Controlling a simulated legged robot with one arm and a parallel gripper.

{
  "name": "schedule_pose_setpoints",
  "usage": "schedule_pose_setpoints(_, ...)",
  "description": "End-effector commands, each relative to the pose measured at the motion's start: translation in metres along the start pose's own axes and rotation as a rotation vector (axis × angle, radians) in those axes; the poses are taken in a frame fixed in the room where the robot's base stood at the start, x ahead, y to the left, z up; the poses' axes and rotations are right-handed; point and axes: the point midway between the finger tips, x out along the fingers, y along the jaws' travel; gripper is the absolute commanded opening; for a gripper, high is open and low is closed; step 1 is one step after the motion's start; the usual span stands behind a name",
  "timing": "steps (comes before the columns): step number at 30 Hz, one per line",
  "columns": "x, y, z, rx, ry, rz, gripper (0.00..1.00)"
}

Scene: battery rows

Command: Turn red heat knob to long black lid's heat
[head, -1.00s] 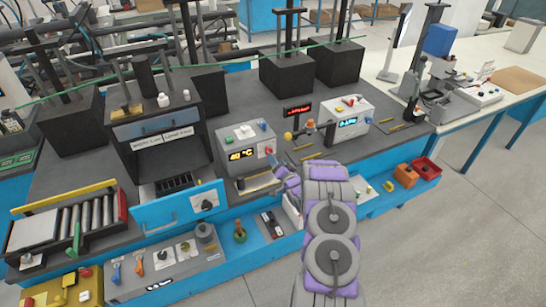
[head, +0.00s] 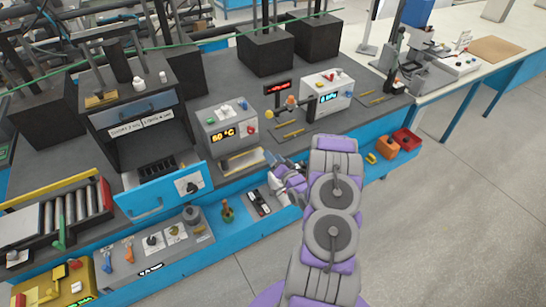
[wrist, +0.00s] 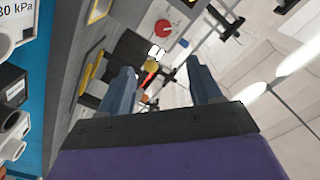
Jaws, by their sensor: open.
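The red heat knob (head: 251,129) is on the right of the front of a grey box (head: 218,140), beside an orange display (head: 222,135) that seems to read 80 °C. My gripper (head: 274,164) is open and empty, below and to the right of the knob, apart from it. In the wrist view my gripper (wrist: 160,78) has its two fingers spread. A round red part (wrist: 163,27) shows beyond them, but I cannot tell if it is the same knob. A label (head: 141,128) on the dark cabinet is too small to read surely. I cannot clearly identify the long black lid.
A second white box (head: 328,92) with a blue display stands to the right, with a yellow ball (head: 269,114) on a rod near it. An open blue drawer (head: 160,194) juts out at left. Orange and red bins (head: 402,140) sit at the bench's right front edge.

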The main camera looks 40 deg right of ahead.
Motion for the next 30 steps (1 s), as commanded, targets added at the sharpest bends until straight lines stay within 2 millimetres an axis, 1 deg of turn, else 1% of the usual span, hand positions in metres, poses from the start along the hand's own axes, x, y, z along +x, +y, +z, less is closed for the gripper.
schedule_pose_setpoints(4,0.000,0.000,0.000,-0.012,0.000,-0.001,0.64)
schedule_pose_setpoints(6,0.001,0.000,0.002,-0.067,0.001,-0.002,0.64)
schedule_pose_setpoints(8,0.002,-0.001,0.003,-0.158,0.002,-0.007,0.64)
schedule_pose_setpoints(12,0.002,-0.003,0.006,-0.448,0.002,-0.011,0.64)
schedule_pose_setpoints(15,-0.001,-0.004,0.006,-0.630,-0.001,-0.007,0.64)
schedule_pose_setpoints(18,-0.002,-0.005,0.004,-0.746,0.000,-0.004,0.64)
schedule_pose_setpoints(20,-0.001,-0.005,0.002,-0.781,0.001,-0.003,0.64)
schedule_pose_setpoints(23,0.005,-0.006,0.002,-0.794,0.001,-0.004,0.64)
schedule_pose_setpoints(25,0.014,-0.007,0.001,-0.792,0.004,-0.005,0.64)
schedule_pose_setpoints(30,0.045,-0.006,0.002,-0.790,0.004,-0.006,0.64)
